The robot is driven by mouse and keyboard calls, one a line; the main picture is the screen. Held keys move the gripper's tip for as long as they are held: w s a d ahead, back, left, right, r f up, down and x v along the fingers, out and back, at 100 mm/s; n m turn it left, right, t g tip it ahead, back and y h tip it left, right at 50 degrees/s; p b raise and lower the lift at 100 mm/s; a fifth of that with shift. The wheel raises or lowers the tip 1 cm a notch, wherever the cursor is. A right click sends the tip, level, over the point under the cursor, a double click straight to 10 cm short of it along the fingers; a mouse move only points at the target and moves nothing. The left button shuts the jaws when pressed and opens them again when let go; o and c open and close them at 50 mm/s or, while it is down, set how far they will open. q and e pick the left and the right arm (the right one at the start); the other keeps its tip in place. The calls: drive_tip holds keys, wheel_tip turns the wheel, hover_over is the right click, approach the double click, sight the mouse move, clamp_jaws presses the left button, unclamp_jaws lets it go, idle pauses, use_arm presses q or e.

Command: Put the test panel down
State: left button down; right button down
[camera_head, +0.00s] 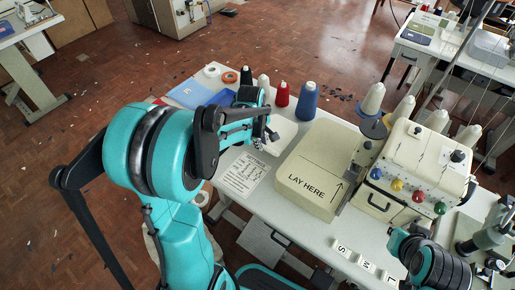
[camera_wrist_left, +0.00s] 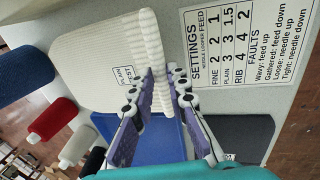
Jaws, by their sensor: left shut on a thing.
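The test panel (camera_wrist_left: 95,62) is a white ribbed cloth with a small "PLAIN TEST" label, seen in the left wrist view. My left gripper (camera_wrist_left: 161,72) is shut on its thick edge, one finger on each side. In the head view the panel (camera_head: 285,134) shows as a pale patch beside my left gripper (camera_head: 268,138), over the table's left part. My gripper hides some of it. I cannot tell whether the panel touches the table. My right arm enters at the lower right; its fingers do not show.
A cream block marked "LAY HERE" (camera_head: 312,170) stands right of the panel, beside the machine (camera_head: 418,168). A settings card (camera_head: 243,173) lies in front of the gripper. Red (camera_head: 282,94) and blue (camera_head: 305,101) cones stand behind. A blue tray (camera_head: 190,93) lies back left.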

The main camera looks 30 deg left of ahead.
use_arm(q)
drive_tip(key=shift+s+b+x, duration=0.2)
drive_tip(key=shift+b+x, duration=0.2)
drive_tip(key=shift+x, duration=0.55)
drive_tip(key=shift+s+b+x, duration=0.2)
drive_tip(key=shift+b+x, duration=0.2)
drive_tip(key=shift+x, duration=0.5)
drive_tip(key=shift+f, duration=0.15)
drive_tip(key=shift+f, duration=0.15)
drive_tip(key=c, duration=1.5)
unclamp_jaws()
